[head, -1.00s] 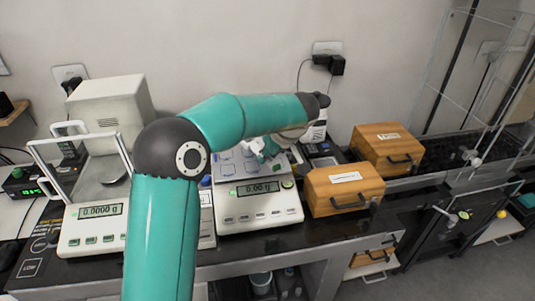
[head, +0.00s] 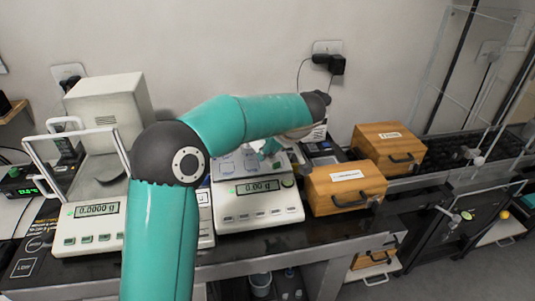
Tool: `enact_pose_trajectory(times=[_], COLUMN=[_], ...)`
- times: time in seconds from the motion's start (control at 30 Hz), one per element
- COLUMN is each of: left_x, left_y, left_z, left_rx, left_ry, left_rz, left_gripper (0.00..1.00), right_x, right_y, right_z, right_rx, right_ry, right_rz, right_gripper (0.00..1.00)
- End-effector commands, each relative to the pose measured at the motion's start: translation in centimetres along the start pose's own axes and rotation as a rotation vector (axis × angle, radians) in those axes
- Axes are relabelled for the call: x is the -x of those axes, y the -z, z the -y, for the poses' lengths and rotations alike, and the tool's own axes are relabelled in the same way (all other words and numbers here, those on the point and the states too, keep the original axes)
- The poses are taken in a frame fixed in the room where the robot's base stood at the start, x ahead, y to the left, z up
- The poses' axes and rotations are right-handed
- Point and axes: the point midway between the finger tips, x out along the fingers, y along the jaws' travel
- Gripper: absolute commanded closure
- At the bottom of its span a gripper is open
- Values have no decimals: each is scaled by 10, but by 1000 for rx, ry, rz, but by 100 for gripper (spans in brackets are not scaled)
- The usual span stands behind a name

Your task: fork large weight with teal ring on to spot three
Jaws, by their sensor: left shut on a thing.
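My left arm reaches over the middle balance (head: 262,203), whose display reads 0.00 g. My left gripper (head: 270,148) shows only as a small teal and grey part beyond the forearm, low at the back right of the balance's pan. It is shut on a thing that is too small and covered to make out. The pan (head: 228,167) carries faint bluish marked spots; their numbers are not readable. I cannot make out the large weight with the teal ring. My right gripper is not in view.
Two wooden boxes, a front one (head: 343,188) and a back one (head: 388,147), stand right of the balance. A larger balance (head: 92,228) with an open glass frame stands at the left, reading 0.0000 g. A clear-walled enclosure (head: 480,80) is at the far right.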

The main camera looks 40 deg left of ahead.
Motion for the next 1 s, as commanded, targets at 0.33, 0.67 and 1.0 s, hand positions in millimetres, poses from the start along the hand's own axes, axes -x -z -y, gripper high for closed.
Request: enact_pose_trajectory(times=[0.33,0.67,1.0], left_x=[-7,-5,4], left_y=[-4,-4,4], left_z=[0,0,0], left_rx=[1,1,2], left_ry=[-1,-1,-1], left_rz=[-11,-11,-11], left_gripper=[100,100,100], right_x=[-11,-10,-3], right_y=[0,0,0], right_z=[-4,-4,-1], right_rx=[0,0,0], right_ry=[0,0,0], right_rz=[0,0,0], right_gripper=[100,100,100])
